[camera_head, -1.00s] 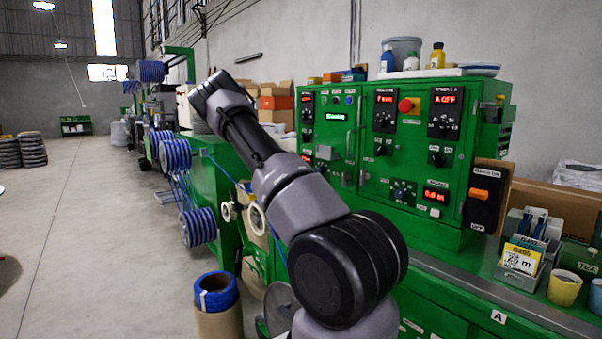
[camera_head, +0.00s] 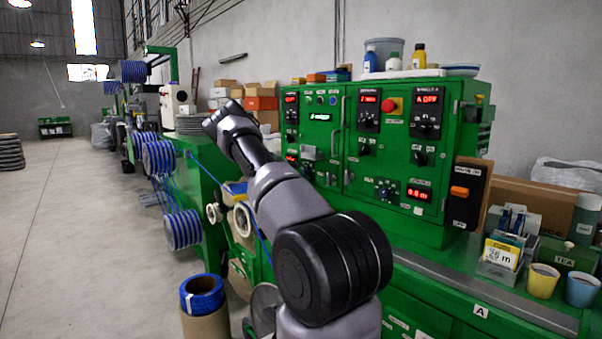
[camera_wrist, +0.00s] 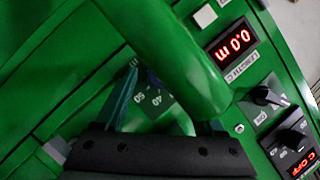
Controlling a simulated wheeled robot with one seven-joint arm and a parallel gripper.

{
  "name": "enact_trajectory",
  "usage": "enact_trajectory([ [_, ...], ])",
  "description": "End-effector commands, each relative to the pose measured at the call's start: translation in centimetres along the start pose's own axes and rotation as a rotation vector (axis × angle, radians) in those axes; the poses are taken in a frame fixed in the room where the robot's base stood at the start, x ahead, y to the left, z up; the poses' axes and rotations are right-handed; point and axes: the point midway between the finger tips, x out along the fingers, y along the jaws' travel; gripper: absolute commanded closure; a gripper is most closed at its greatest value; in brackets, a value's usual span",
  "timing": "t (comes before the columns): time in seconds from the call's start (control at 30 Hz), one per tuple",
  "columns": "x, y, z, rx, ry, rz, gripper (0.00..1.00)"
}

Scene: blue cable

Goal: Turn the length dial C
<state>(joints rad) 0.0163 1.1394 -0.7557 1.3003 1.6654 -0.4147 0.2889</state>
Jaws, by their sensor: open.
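In the wrist view, a red display (camera_wrist: 237,47) reads 0.0 m above a label that reads LENGTH C, all turned on its side. A dark scale plate with the numbers 40 and 50 (camera_wrist: 153,95) shows between the fingers of my gripper (camera_wrist: 166,97); I take it for the length dial C. Its knob is hidden behind a thick green bar (camera_wrist: 180,55) that crosses the view. My gripper is open, and I see nothing held in it. Whether a finger touches the dial cannot be told. In the head view my gripper is hidden.
The green control cabinet (camera_head: 400,235) carries several knobs and displays. In the wrist view, a black knob (camera_wrist: 264,96) and a C OFF display (camera_wrist: 304,167) lie at the right. A dark switch box (camera_head: 463,205), cups (camera_head: 543,281) and bottles (camera_head: 418,57) stand around the cabinet. Open floor lies left.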

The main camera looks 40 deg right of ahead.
Motion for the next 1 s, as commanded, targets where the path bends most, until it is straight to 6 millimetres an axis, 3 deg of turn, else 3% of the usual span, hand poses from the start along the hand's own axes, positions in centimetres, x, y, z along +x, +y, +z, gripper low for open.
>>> enact_trajectory([
  [0.07,-0.01,0.01,0.0,0.0,0.0,0.0,0.29],
  [0.2,-0.02,0.02,-0.01,0.0,0.0,0.0,0.83],
  [0.27,-0.02,0.02,-0.01,0.0,0.0,0.0,1.0],
  [0.67,0.02,-0.08,-0.13,-0.047,-0.002,0.025,1.0],
  [1.0,0.12,-0.3,-0.21,-0.259,-0.012,0.127,1.0],
])
